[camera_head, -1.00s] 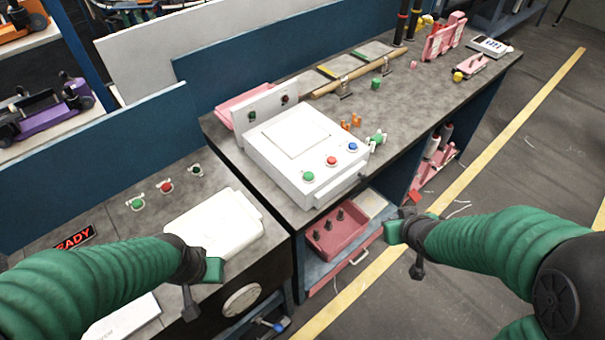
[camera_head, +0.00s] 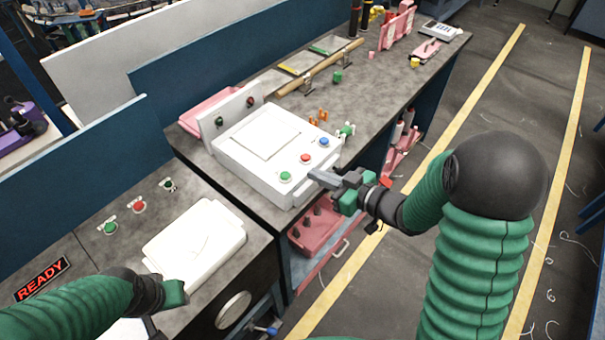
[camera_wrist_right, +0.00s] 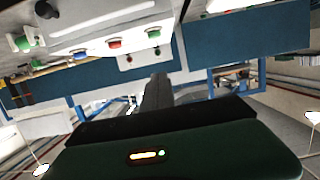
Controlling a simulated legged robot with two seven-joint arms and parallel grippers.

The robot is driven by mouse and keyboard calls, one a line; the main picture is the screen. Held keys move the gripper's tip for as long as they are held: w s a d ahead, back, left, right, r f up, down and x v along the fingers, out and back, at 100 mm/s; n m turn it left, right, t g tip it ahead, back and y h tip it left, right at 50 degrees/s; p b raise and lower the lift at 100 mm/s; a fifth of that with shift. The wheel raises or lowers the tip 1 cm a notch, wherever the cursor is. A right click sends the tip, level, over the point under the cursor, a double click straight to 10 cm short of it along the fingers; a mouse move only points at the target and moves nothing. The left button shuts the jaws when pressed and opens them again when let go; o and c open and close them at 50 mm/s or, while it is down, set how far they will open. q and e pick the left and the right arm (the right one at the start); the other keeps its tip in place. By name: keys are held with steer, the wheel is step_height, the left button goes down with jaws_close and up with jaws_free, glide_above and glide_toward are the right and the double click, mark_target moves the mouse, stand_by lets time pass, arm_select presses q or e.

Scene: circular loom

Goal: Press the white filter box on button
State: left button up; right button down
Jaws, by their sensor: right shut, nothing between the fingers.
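The white box with buttons (camera_head: 243,160) stands on the grey bench, with a green button (camera_head: 285,176), a red button (camera_head: 305,159) and a blue button (camera_head: 323,142) along its near right edge. In the right wrist view the box (camera_wrist_right: 100,12) is at the top, with its green button (camera_wrist_right: 153,35) and red button (camera_wrist_right: 113,43). My right gripper (camera_head: 322,179) is shut and empty, its tip close to the front edge of the box, right of the green button; contact cannot be told. My left gripper (camera_head: 176,293) is low at the left; its fingers are not clear.
A rounded white case (camera_head: 195,245) lies on the nearer left bench, beside a READY sign (camera_head: 41,279) and separate green and red buttons. A pink tray (camera_head: 315,232) sits below the bench. Orange pieces and a green clamp (camera_head: 346,131) stand right of the box.

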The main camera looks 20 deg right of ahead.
steer(key=p, duration=0.1)
glide_above(292, 183)
step_height(292, 183, down, 2)
steer(key=shift+s+f, duration=0.1)
steer(key=shift+s, duration=0.05)
steer(key=f, duration=0.2)
steer(key=shift+w+f, duration=0.2)
steer(key=shift+f, duration=0.85)
arm_select(q)
steer(key=shift+r, duration=0.55)
steer(key=shift+a, duration=0.1)
